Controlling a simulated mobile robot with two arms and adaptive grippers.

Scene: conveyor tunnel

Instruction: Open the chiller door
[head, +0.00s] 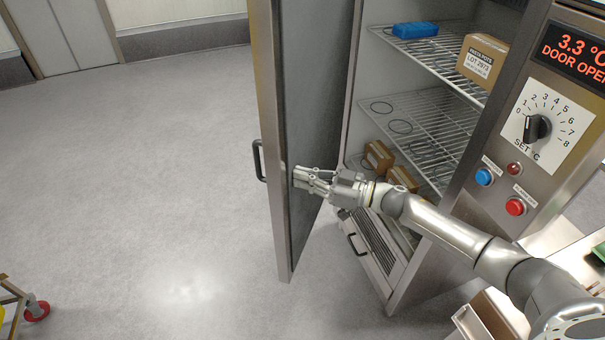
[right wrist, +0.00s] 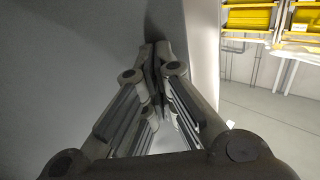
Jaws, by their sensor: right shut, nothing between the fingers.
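The chiller door (head: 268,130) stands ajar, swung out to the left of the chiller cabinet (head: 515,110). Its black handle (head: 258,160) is on the outer face, at the left. My right gripper (head: 297,177) is shut and empty, with its fingertips at the inner face of the door near the free edge. In the right wrist view my shut fingers (right wrist: 155,60) point at the grey door surface (right wrist: 90,60), close to its edge; I cannot tell whether they touch it. My left gripper is in neither view.
Wire shelves (head: 425,115) inside hold a blue pack (head: 415,30) and several cartons, one a labelled carton (head: 484,60). The display (head: 575,48) reads 3.3 and door open. The floor (head: 150,180) left of the door is clear. A cart wheel (head: 37,311) shows at lower left.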

